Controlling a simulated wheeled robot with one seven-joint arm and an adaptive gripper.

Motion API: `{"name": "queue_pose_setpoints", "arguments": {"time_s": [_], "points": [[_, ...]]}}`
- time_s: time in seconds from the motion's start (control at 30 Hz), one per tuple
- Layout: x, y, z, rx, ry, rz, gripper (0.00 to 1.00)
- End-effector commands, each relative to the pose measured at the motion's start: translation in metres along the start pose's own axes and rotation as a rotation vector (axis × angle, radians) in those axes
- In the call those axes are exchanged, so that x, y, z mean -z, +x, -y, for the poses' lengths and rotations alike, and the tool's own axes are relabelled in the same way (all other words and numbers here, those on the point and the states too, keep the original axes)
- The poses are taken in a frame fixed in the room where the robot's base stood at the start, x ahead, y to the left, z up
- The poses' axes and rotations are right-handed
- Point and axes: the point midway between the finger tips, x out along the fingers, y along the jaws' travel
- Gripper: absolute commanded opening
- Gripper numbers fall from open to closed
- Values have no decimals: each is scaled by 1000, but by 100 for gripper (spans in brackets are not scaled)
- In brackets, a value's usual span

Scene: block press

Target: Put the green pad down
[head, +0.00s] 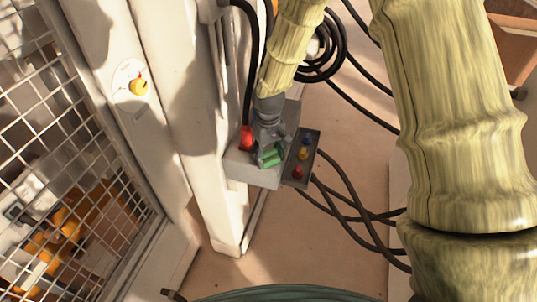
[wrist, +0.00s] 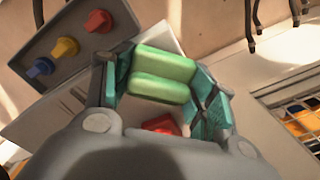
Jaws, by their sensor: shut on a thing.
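The green pad (wrist: 163,65) shows in the wrist view as two light-green bars side by side, between the teal fingertips of my gripper (wrist: 160,85). My gripper is shut on it. In the head view, my gripper (head: 270,150) is at the pale box, with the green pad (head: 273,158) showing at its tips. The fingers hide part of the pad. I cannot tell whether its underside touches the box.
The pale box (head: 256,175) has a red part (head: 246,138) on its left. A dark panel (head: 303,155) with blue, yellow and red knobs stands close on the right. Black cables (head: 350,215) lie further right. A wire-mesh guard (head: 60,120) fills the left side.

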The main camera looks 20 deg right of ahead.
Motion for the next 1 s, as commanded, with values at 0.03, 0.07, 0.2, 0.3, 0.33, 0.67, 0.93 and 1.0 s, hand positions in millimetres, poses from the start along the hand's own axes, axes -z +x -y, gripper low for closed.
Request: {"name": "queue_pose_setpoints", "arguments": {"time_s": [0.03, 0.07, 0.2, 0.3, 0.33, 0.67, 0.93, 1.0], "points": [[0, 1, 0, 0, 0, 0, 23], [0, 2, 0, 0, 0, 0, 23], [0, 3, 0, 0, 0, 0, 70], [0, 3, 0, 0, 0, 0, 79], [0, 3, 0, 0, 0, 0, 79], [0, -1, 0, 0, 0, 0, 79], [0, -24, 0, 0, -1, -3, 79], [1, -34, 0, 0, -1, -3, 79]]}}
